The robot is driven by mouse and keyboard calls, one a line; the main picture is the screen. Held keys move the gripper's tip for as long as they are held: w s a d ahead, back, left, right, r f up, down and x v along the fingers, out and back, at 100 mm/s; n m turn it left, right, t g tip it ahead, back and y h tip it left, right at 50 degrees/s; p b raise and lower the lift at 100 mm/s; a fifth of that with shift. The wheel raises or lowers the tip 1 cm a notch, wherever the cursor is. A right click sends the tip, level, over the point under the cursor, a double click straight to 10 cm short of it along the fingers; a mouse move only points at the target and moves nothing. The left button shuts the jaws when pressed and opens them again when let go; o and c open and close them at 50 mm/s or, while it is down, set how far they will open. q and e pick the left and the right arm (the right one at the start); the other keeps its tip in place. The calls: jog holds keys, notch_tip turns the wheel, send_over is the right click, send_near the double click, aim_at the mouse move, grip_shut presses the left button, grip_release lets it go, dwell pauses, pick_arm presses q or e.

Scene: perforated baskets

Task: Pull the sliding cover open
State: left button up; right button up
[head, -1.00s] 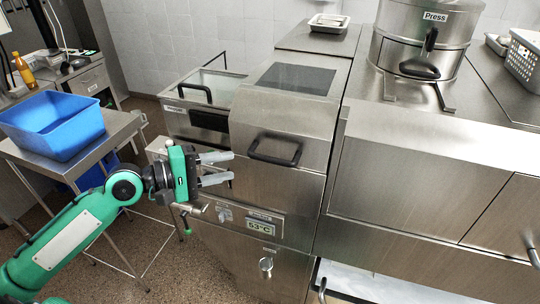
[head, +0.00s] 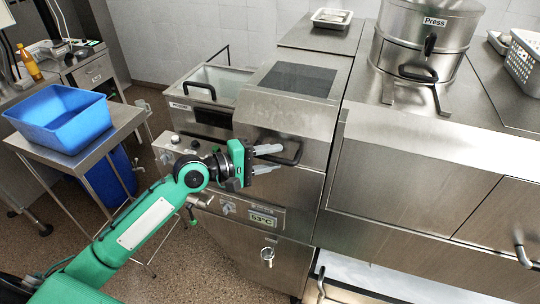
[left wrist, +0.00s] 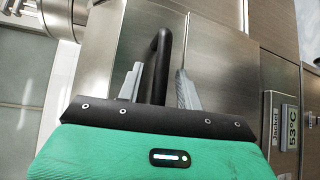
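The sliding cover (head: 262,112) is a brushed steel hood with a dark top panel, beside an open-looking basin in the head view. Its black bar handle (head: 297,152) is on the sloping front. My left gripper (head: 279,158) is at the handle, with its grey fingers apart. In the left wrist view the handle (left wrist: 163,42) runs between the two open fingers (left wrist: 160,70), and I cannot tell whether either finger touches it. The fingers partly hide the handle in the head view. My right gripper is not in view.
A basin with a black-handled glass-like lid (head: 225,80) is left of the cover. A control panel with a 53°C display (head: 262,218) is below. A blue bin (head: 62,118) stands on a steel table at left. A round press (head: 425,45) stands at right.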

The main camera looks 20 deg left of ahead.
pick_arm(q)
grip_shut()
jog(key=w, duration=0.4)
jog(key=shift+w, duration=0.4)
grip_release()
